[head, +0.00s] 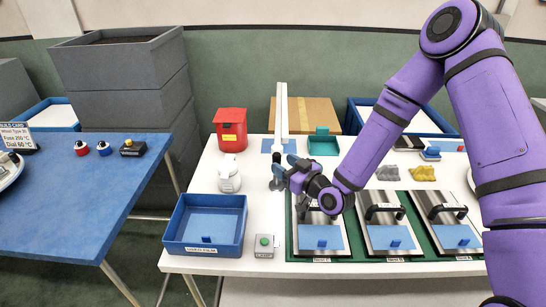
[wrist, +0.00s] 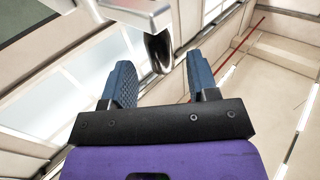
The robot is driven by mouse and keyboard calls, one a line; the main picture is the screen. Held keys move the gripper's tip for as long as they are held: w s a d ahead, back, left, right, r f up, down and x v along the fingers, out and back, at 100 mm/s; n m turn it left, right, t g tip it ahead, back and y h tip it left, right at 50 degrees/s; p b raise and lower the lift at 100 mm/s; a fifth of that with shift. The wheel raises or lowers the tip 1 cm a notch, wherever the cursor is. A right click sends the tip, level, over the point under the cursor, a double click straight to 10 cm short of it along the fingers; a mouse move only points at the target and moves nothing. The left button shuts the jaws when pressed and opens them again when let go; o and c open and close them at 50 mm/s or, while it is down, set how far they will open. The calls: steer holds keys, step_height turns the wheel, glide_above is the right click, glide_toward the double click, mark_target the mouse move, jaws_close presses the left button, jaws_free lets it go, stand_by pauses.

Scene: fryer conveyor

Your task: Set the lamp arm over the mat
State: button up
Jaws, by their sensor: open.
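The lamp arm (head: 281,110) is a white bar above the table; it also shows in the wrist view as a pale metal bar (wrist: 140,12) at the top. A dark rounded knob (wrist: 158,52) hangs from it. My gripper (head: 286,170) is at the lamp stand, left of the presses. In the wrist view my gripper (wrist: 162,75) is open, its blue fingers on either side of the knob's lower end, with visible gaps. A flat blue mat (head: 267,146) lies behind the stand, partly hidden; I cannot tell if it is the task's mat.
Several presses (head: 391,236) stand on a green base at the right. A red bin (head: 231,130) and a teal box (head: 323,143) stand behind.

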steer(key=shift+x, duration=2.7)
steer(key=shift+c, duration=0.2)
jaws_close()
